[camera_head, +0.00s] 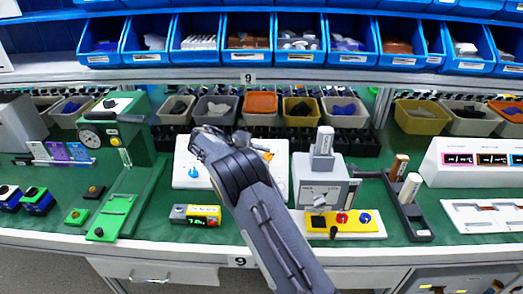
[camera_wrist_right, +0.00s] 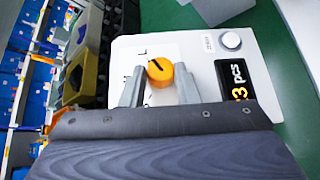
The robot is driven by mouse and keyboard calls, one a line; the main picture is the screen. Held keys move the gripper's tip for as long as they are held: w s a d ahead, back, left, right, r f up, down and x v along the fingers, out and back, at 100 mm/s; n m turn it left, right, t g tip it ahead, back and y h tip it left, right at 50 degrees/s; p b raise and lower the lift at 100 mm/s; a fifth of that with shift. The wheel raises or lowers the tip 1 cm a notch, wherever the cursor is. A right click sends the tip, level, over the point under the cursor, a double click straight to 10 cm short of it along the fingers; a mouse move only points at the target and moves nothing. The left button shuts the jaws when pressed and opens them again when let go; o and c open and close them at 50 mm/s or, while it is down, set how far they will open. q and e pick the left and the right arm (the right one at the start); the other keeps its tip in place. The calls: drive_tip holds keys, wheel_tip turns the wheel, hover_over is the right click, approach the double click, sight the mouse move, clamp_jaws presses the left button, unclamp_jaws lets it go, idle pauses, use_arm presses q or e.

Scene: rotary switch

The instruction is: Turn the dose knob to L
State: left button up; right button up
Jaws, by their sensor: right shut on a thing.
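An orange knob (camera_wrist_right: 160,71) with a black pointer line sits on a white device panel (camera_wrist_right: 197,44) in the right wrist view. The line points to the upper left, roughly toward a printed L. Other printed marks near the left finger are partly covered. My right gripper (camera_wrist_right: 159,76) is shut on the knob, one finger on each side. In the head view my right arm reaches over the white panel (camera_head: 185,184) and hides much of it; the fingertips cannot be made out there. My left gripper is not in view.
The panel also has a round white button (camera_wrist_right: 231,39) and a dark display (camera_wrist_right: 238,80) reading "3 pcs". Bins (camera_head: 261,103) line the back.

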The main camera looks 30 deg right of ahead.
drive_tip(key=shift+m, duration=0.3)
drive_tip(key=o, duration=1)
drive_tip(key=v, duration=0.7)
drive_tip(key=shift+w+a+r, duration=0.15)
drive_tip(key=shift+a+r, duration=0.1)
drive_tip(key=shift+r, duration=0.05)
